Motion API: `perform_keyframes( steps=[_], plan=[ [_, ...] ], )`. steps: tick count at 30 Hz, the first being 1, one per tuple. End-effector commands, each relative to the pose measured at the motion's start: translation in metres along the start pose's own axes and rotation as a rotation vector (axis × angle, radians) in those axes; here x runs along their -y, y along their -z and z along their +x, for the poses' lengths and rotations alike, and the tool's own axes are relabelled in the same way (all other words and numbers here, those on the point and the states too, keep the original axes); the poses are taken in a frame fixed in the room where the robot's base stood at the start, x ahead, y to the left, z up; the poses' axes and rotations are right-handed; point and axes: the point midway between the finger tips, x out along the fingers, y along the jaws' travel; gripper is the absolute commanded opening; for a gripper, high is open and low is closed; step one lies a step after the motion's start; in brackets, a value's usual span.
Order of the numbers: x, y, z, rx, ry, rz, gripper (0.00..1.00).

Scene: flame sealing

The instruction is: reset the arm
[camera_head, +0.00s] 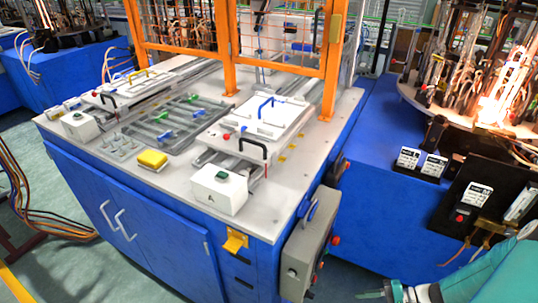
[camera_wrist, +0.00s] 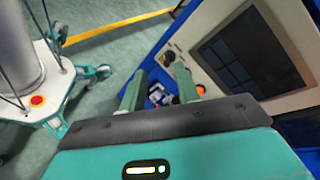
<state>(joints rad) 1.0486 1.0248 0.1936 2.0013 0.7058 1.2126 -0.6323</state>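My teal arm shows at the lower right of the head view, low beside the blue bench. My gripper (camera_wrist: 161,82) shows in the wrist view with its two green fingers apart. Nothing is held between them. Beyond the gap are small white, blue and orange parts that I cannot make out clearly. In the head view the end of my arm is partly cut off by the lower edge.
A blue workbench (camera_head: 150,215) with a grey top and orange guard frame (camera_head: 228,50) stands at the middle. A grey control box (camera_head: 305,250) juts from its side. A blue machine base (camera_head: 385,210) stands right. The wrist view shows a screen panel (camera_wrist: 250,55).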

Motion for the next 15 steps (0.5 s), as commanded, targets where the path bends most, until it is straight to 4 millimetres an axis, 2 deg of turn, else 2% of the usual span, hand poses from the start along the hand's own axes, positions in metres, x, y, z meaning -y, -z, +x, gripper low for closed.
perform_keyframes(
  steps=[1, 8, 15],
  plan=[
    [0.013, -0.006, -0.004, -0.002, -0.067, -0.025, 0.32],
    [0.062, -0.037, -0.013, -0.034, -0.337, -0.117, 0.32],
    [0.114, -0.076, -0.017, -0.102, -0.586, -0.237, 0.32]
  ],
)
